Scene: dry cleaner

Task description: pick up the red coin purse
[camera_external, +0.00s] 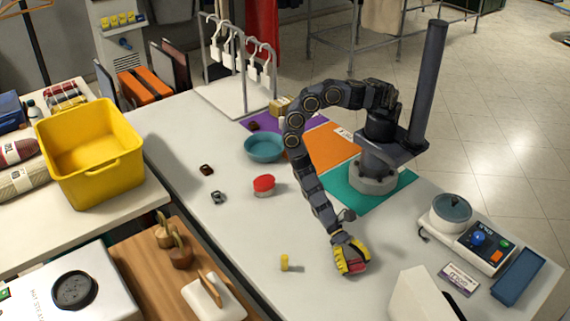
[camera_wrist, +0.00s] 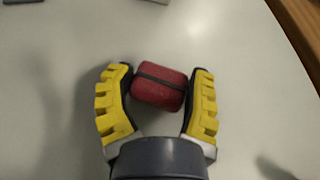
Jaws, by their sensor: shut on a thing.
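The red coin purse (camera_wrist: 150,94) is a small, rounded red block with a dark band across it. In the wrist view it sits between the two yellow-padded fingers of my gripper (camera_wrist: 160,92), which are shut on it. In the external view my gripper (camera_external: 351,257) points down at the front right of the white table. There only a small red part of the purse (camera_external: 356,267) shows below the fingers. I cannot tell whether the purse touches the table.
A small yellow cylinder (camera_external: 284,262) stands left of my gripper. A white angular object (camera_external: 415,297) is close on the right. A red-lidded container (camera_external: 264,185) and a teal bowl (camera_external: 265,148) are farther back. A scale (camera_external: 478,240) and blue tray (camera_external: 517,277) are at right.

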